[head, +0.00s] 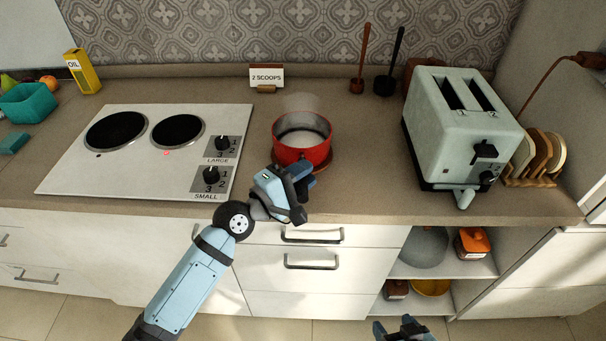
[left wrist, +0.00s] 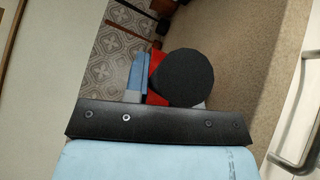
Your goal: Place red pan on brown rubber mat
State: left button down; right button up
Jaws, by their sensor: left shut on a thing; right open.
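The red pan (head: 284,154) is upright on the counter side right of the cooktop, with steam above its pale contents. The brown rubber mat (head: 327,165) shows only as a thin rim under the pan's lower right edge. I cannot tell whether the pan touches it. My left gripper (head: 298,182) is shut on the pan's handle at the pan's near side and hides most of it. In the left wrist view a dark round shape (left wrist: 183,77), likely the handle end, covers much of the red pan (left wrist: 154,62). My right gripper (head: 404,328) is open, low in front of the cabinets.
A cooktop (head: 80,171) with two dark burners and a small red light lies left. A pale toaster (head: 448,130) and toast rack (head: 536,160) stand right. A "2 SCOOPS" sign (head: 266,76) and two upright utensils are behind. Counter between pan and toaster is clear.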

pick_arm(q)
jog(key=shift+f, duration=0.1)
jog(key=c, duration=0.9)
grip_release()
jog(key=shift+c, duration=0.2)
jog(key=r+b+v, duration=0.1)
jog(key=v, duration=1)
jog(key=s+a+f+m+y, duration=0.3)
jog(key=s+f+m, duration=0.1)
jog(key=f, duration=0.4)
jog(key=s+a+f+m+g+y, duration=0.1)
jog(key=s+f+m+y, duration=0.3)
jog(key=f, duration=0.4)
jog(key=s+a+f+m+g+y, duration=0.1)
jog(key=s+a+f+m+y, duration=0.2)
jog(key=f, duration=0.5)
jog(key=s+a+m, duration=0.1)
jog(key=s+m, duration=0.1)
jog(key=s, duration=0.1)
jog(key=shift+s+a+f+y, duration=0.2)
jog(key=shift+s+a+y, duration=0.15)
jog(key=shift+s+y, duration=0.05)
